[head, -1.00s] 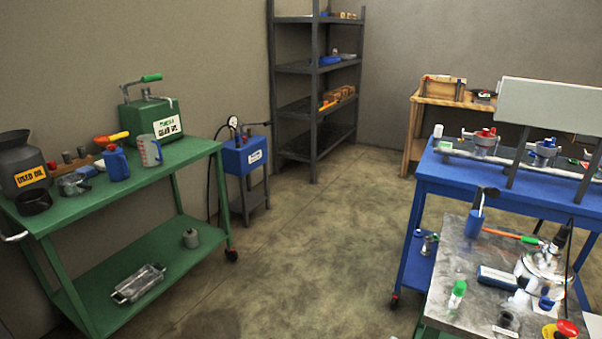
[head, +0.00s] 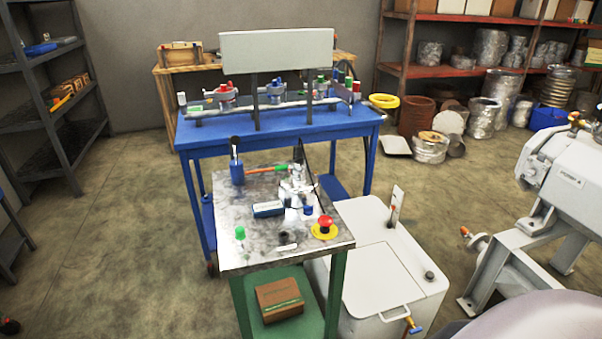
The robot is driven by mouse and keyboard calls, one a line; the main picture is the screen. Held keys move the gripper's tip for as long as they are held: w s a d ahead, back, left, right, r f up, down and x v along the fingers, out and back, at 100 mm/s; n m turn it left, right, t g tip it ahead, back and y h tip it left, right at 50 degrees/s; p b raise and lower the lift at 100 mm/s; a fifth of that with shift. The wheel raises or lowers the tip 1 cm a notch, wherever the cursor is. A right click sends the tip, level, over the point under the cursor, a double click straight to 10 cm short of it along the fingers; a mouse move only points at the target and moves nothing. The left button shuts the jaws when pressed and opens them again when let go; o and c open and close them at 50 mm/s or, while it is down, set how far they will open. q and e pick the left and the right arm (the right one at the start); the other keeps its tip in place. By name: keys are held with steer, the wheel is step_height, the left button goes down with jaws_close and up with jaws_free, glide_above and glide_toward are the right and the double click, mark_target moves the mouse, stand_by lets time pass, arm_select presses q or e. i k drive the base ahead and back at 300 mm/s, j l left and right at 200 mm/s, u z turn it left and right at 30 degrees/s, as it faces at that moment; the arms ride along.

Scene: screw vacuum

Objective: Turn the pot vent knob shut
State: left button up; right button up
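A shiny metal pot (head: 297,187) stands on the small metal-topped cart (head: 220,215) in the middle of the head view. It is small and overexposed, with fittings and a dark hose at its top. A small blue part (head: 308,210) shows at its front right; I cannot tell whether it is the vent knob. The vent knob's position cannot be made out. Neither of my grippers is in view.
The cart top also holds a red button on yellow (head: 325,228), a green-capped bottle (head: 240,234) and a dark blue box (head: 267,209). A blue bench (head: 200,140) stands behind, a white chest (head: 375,270) to the right. Open floor lies left.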

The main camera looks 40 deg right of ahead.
mark_target(307, 209)
steer(key=z, duration=0.9)
